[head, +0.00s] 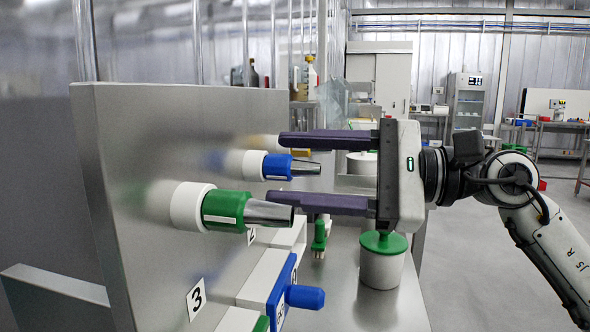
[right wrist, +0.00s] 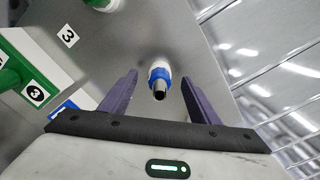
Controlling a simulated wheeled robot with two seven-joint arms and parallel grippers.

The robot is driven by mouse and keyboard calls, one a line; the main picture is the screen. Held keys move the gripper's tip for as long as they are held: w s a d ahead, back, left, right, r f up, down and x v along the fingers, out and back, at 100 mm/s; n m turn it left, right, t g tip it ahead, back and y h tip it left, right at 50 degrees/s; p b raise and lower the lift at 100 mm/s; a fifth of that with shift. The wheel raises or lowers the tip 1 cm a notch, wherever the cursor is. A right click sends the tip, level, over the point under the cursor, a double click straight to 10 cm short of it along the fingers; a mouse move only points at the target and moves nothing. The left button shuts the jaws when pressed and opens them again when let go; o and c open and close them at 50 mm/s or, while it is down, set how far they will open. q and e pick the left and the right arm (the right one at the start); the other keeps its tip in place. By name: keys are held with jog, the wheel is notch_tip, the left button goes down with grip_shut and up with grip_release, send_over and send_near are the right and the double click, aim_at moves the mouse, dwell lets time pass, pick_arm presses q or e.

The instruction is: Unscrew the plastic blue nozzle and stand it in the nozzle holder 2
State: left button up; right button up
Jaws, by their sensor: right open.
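The blue nozzle (head: 279,167) has a blue collar and a grey, metallic-looking tip, and sticks out from a white fitting on the steel panel. It shows near the middle of the right wrist view (right wrist: 151,75). My right gripper (head: 276,169) is open, with one dark finger above the nozzle and one below it in the head view. In the right wrist view the fingers stand on either side, apart from it. The nozzle holder 2 cannot be made out for sure; a blue-fronted block (head: 279,287) with a blue knob sits below. My left gripper is out of view.
A green-collared nozzle (head: 224,210) sticks out close to the lower finger. A yellow-collared one (head: 301,153) is partly hidden behind. A "3" label (head: 196,298) is on the steel panel (head: 120,200). A white pot with a green lid (head: 383,266) stands below my gripper.

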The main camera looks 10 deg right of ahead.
jog(key=shift+b+v, duration=1.2)
jog(key=shift+v, duration=0.95)
jog(key=shift+b+v, duration=0.5)
jog(key=shift+v, duration=0.45)
jog(key=shift+s+d, duration=0.1)
jog(key=shift+d, duration=0.1)
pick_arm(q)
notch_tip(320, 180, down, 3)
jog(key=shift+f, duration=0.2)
pick_arm(e)
jog(key=b, duration=0.2)
send_near(320, 171)
jog(key=v, duration=0.4)
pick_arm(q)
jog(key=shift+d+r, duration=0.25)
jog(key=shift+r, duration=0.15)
pick_arm(e)
jog(key=shift+d, duration=0.15)
